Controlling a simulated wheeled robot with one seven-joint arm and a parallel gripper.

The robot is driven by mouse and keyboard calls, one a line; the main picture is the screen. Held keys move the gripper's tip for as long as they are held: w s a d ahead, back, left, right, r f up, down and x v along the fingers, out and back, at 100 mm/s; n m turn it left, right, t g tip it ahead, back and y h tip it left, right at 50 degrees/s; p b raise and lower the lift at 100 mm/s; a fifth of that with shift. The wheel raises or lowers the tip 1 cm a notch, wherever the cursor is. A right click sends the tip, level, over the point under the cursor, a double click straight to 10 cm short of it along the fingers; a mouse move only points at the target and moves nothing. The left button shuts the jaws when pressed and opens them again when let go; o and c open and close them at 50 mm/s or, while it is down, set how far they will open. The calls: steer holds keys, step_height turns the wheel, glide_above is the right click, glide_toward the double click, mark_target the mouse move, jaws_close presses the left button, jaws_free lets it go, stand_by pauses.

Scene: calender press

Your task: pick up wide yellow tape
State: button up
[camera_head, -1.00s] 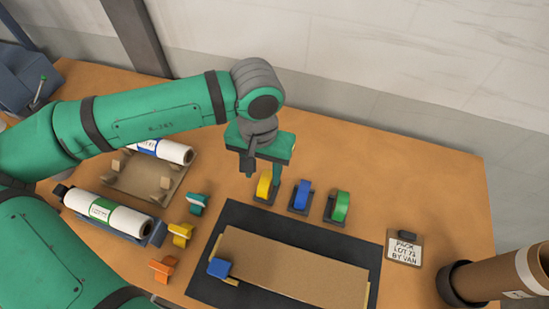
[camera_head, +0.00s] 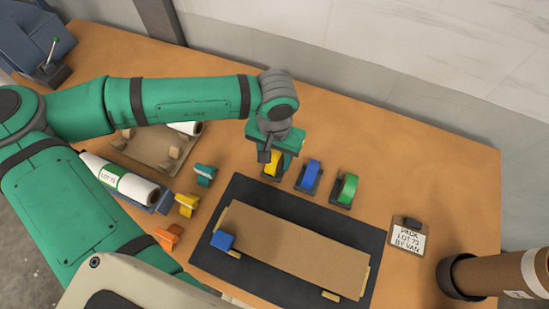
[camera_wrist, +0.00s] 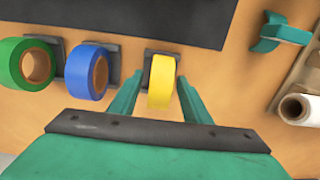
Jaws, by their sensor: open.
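The wide yellow tape (camera_head: 273,163) stands upright on a small dark holder, leftmost of a row of three rolls. In the wrist view the yellow tape (camera_wrist: 161,82) sits between my gripper's two green fingers, with a gap on each side. My gripper (camera_head: 274,157) is open and above the tape, partly covering it in the head view. In the wrist view the finger tips of my gripper (camera_wrist: 158,88) reach down alongside the lower part of the roll. A blue roll (camera_head: 309,175) and a green roll (camera_head: 346,189) stand on similar holders to its right.
A dark mat (camera_head: 262,187) with a cardboard sheet (camera_head: 300,245) lies in front of the rolls. Teal (camera_head: 205,175), yellow (camera_head: 187,204) and orange (camera_head: 168,236) small pieces lie left of the mat. A clipboard (camera_head: 407,238) and a brown tube (camera_head: 490,276) are at right.

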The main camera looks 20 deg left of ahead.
steer(key=shift+f, duration=0.7)
steer(key=shift+s, duration=0.1)
jaws_close()
steer(key=shift+r, duration=0.1)
